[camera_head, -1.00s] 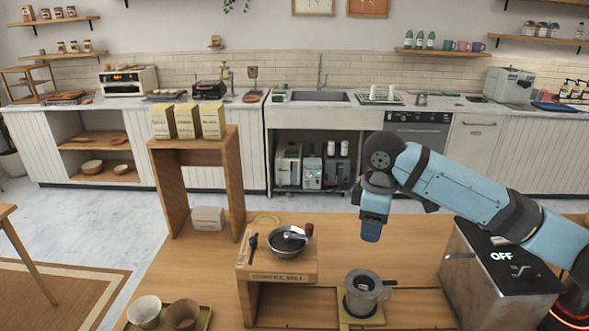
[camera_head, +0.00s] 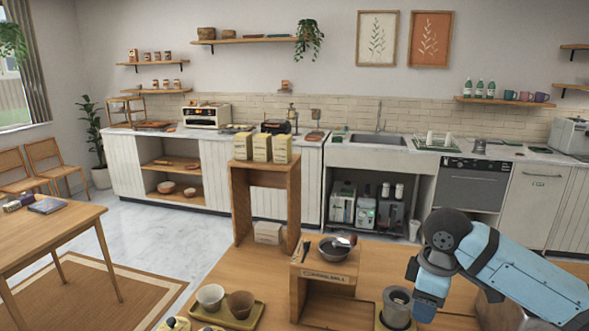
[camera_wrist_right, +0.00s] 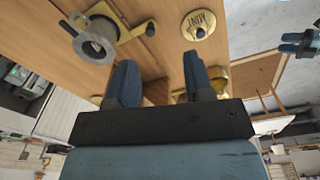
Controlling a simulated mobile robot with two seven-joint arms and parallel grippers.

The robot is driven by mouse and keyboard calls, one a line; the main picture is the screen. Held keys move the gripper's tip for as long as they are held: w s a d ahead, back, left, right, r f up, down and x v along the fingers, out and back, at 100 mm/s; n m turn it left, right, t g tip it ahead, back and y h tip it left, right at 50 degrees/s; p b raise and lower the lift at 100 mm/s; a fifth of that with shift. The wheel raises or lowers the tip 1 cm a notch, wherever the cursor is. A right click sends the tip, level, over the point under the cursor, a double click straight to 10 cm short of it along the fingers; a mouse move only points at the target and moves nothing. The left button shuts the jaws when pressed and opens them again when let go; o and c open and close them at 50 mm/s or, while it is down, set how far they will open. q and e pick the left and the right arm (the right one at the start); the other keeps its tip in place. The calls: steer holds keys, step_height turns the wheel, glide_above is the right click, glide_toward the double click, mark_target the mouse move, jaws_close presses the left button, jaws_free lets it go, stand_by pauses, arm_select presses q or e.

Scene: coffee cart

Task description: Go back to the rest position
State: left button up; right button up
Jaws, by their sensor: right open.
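My right gripper (camera_head: 428,302) hangs over the wooden cart top (camera_head: 365,262), just right of a grey dripper (camera_head: 398,296) on a stand. In the right wrist view, its two dark blue fingers (camera_wrist_right: 160,82) are apart with nothing between them. The dripper (camera_wrist_right: 92,45) is beyond the left finger in that view, apart from it. My left gripper is not in the head view.
A wooden stand with a coffee mill (camera_head: 325,250), a shelf (camera_head: 240,205) bearing yellow bags, and a tray (camera_head: 238,321) with two cups stand on the cart. A grey metal machine (camera_head: 505,312) is partly behind my right arm. A round brass item (camera_wrist_right: 198,24) shows in the wrist view.

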steer(key=s+a+f+m+t+y, duration=0.1)
steer(key=s+a+f+y, duration=0.1)
steer(key=s+a+f, duration=0.4)
steer(key=s+a+f+m+t+y, duration=0.1)
steer(key=s+a+f+m, duration=0.15)
steer(key=s+f, duration=0.45)
steer(key=s+d+f+m+t+h, duration=0.1)
steer(key=s+d+f+m+h, duration=0.15)
steer(key=s+d, duration=0.4)
steer(key=s+d+f+m+h, duration=0.1)
steer(key=s+d+f+m, duration=0.25)
steer(key=s, duration=0.55)
arm_select(q)
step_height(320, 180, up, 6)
steer(key=p, duration=0.7)
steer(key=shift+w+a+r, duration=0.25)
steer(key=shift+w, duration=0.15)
arm_select(e)
steer(key=w+a+f+t+y, duration=0.3)
steer(key=w+a+f+t, duration=0.2)
steer(key=a+f+t, duration=0.1)
steer(key=shift+w+a+f+n+t, duration=0.15)
steer(key=shift+w+a+n+t, duration=0.25)
steer(key=shift+t, duration=0.4)
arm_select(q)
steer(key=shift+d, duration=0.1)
